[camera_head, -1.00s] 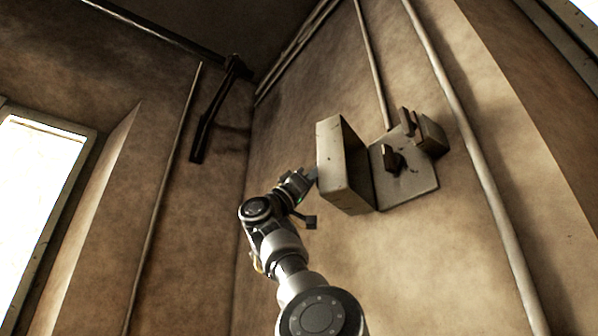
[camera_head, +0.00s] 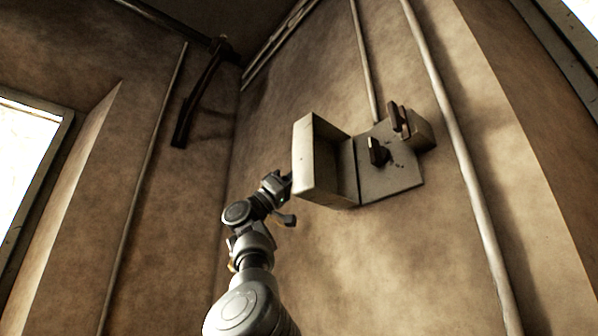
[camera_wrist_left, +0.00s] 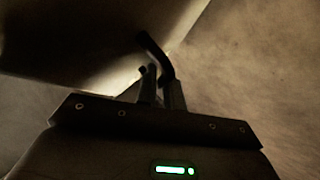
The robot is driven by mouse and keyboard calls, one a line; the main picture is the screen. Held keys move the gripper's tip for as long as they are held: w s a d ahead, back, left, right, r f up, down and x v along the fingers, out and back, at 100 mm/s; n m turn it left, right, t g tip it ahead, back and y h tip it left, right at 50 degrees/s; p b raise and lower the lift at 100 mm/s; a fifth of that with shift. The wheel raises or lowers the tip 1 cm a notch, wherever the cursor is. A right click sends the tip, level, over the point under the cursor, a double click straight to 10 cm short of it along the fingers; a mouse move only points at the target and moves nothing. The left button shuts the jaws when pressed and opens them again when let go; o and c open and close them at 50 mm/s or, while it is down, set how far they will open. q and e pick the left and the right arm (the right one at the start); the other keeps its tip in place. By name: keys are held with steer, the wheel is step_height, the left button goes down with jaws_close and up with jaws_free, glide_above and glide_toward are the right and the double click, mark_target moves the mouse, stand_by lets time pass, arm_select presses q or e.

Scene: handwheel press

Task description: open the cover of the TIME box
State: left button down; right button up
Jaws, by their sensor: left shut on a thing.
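The TIME box is on the wall, with its pale metal cover (camera_head: 304,160) swung out to the left on its hinge side. The cover's hollow inside faces the back plate (camera_head: 397,180), which is exposed. My left gripper (camera_head: 287,184) is at the cover's outer left edge. In the left wrist view, the fingers (camera_wrist_left: 160,78) are closed around a dark curved handle (camera_wrist_left: 150,44) beside the cover (camera_wrist_left: 75,40). The exact grip is dim. No lettering is readable. My right gripper is not in view.
The plate carries a dark knob (camera_head: 378,152) and a dark lever (camera_head: 397,117) by a small side box (camera_head: 422,132). A pipe (camera_head: 455,125) runs down the wall to the right. A dark bar (camera_head: 200,95) is at upper left. The wall below the box is clear.

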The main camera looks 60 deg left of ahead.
arm_select(q)
steer(key=c, duration=1.8)
jaws_free()
steer(key=shift+w+d, duration=0.1)
steer(key=shift+d, duration=0.05)
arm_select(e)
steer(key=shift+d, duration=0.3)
